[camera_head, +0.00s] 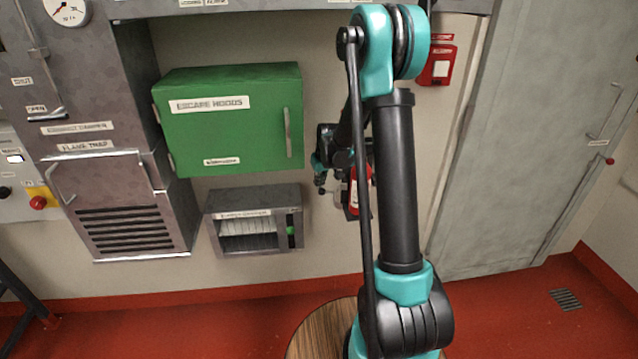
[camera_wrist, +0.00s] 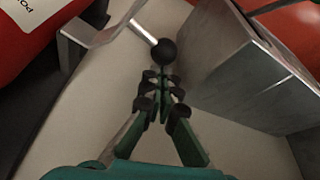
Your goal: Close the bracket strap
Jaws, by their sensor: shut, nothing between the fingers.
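In the wrist view my gripper (camera_wrist: 162,76) is shut and empty. Its fingertips are right beside a black ball knob (camera_wrist: 164,52) on a thin metal rod; I cannot tell whether they touch it. The rod runs to a bent light metal piece (camera_wrist: 92,38), which looks like the bracket strap, in front of a red cylinder (camera_wrist: 35,30) with a white label. In the head view my gripper (camera_head: 319,178) is small, at the left of a red extinguisher (camera_head: 363,190) on the wall. My arm hides part of the extinguisher, and the strap is too small to make out there.
A grey metal block (camera_wrist: 245,70) stands close to the right of my fingers in the wrist view. In the head view a green escape-hood cabinet (camera_head: 235,130) and a grey wall box (camera_head: 225,200) are left of my gripper. A grey door (camera_head: 540,140) is at right.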

